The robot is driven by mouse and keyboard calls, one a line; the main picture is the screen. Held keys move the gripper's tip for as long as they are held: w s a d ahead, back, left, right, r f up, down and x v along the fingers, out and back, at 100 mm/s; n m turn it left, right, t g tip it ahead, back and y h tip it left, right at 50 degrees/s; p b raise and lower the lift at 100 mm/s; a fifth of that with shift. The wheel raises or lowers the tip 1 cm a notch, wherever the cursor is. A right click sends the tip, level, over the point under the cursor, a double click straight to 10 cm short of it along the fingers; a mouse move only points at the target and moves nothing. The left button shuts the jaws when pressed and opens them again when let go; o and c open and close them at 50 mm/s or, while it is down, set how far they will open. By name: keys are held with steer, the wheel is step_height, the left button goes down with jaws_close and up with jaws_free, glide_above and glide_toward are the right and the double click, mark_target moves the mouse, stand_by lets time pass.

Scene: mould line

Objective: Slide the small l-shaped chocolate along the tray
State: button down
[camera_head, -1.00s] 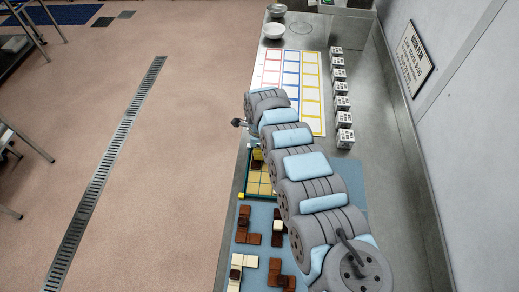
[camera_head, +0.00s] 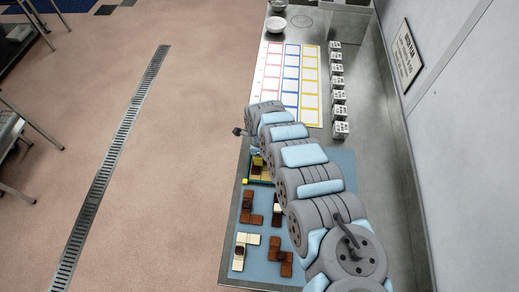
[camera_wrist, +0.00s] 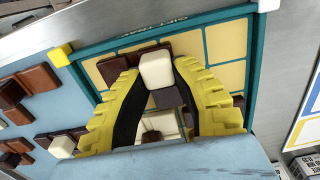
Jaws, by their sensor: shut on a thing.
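My gripper (camera_wrist: 158,78) shows in the wrist view as two curved yellow fingers with dark inner pads. It is shut on the small l-shaped chocolate, of which a white cube (camera_wrist: 156,68) and a dark brown block (camera_wrist: 166,98) show between the fingertips. The fingers hide part of it. The tray (camera_wrist: 204,36) has a teal rim and yellow cells and lies beneath the fingertips. In the head view the tray (camera_head: 259,183) is largely covered by my arm, and the gripper is hidden there. I cannot tell whether the held piece touches the tray floor.
Other brown and white chocolate pieces (camera_head: 247,240) lie on the blue mat (camera_head: 345,170), left of the tray in the wrist view. A printed grid sheet (camera_head: 291,75), a row of white marked cubes (camera_head: 339,97) and a bowl (camera_head: 275,24) stand farther along the steel counter.

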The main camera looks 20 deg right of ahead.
steer(key=shift+s+a+p, duration=0.45)
steer(key=shift+s, duration=0.25)
steer(key=shift+f, duration=0.1)
steer(key=c, duration=0.8)
jaws_free()
steer(key=shift+s, duration=0.1)
steer(key=shift+c, duration=0.2)
steer(key=shift+d+r, duration=0.1)
steer(key=shift+r, duration=0.35)
step_height(320, 180, up, 11)
steer(key=shift+r, duration=0.1)
